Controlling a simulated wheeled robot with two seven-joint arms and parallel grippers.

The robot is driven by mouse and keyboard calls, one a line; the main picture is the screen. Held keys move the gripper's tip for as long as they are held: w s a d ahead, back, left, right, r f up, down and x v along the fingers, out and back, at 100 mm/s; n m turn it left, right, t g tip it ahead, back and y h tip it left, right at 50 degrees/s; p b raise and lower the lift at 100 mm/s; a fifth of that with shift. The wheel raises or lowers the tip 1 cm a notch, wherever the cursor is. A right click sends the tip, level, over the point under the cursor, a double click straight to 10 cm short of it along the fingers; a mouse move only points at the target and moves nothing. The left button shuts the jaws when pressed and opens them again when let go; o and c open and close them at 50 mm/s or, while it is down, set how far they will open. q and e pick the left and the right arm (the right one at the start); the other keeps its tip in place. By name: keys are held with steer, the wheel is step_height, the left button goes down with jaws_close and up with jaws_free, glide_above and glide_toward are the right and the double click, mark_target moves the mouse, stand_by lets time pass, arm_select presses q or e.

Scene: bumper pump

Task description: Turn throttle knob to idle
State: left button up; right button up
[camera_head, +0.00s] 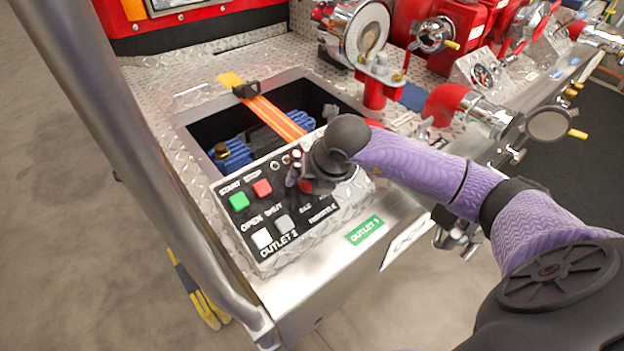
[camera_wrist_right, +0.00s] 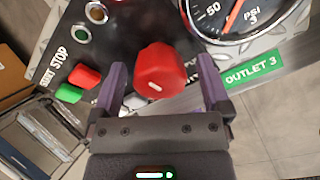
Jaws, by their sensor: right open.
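The red throttle knob (camera_wrist_right: 158,70) sits on the black control panel (camera_head: 267,222) and shows a short white mark on its face. My right gripper (camera_wrist_right: 162,80) is open, with its purple fingers on either side of the knob and gaps visible on both sides. In the head view my right gripper (camera_head: 306,184) is over the upper right part of the panel and mostly hides the knob. The lettering around the knob is largely covered, so its exact setting cannot be read. My left gripper is not in view.
Green (camera_head: 239,201) and red (camera_head: 262,187) buttons and two pale buttons sit left of my gripper. A pressure gauge (camera_wrist_right: 240,18) is close to the knob. Behind the panel is an open bin (camera_head: 190,128) with an orange strap. A metal rail (camera_head: 150,150) stands at left.

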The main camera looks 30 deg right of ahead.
steer(key=c, duration=1.3)
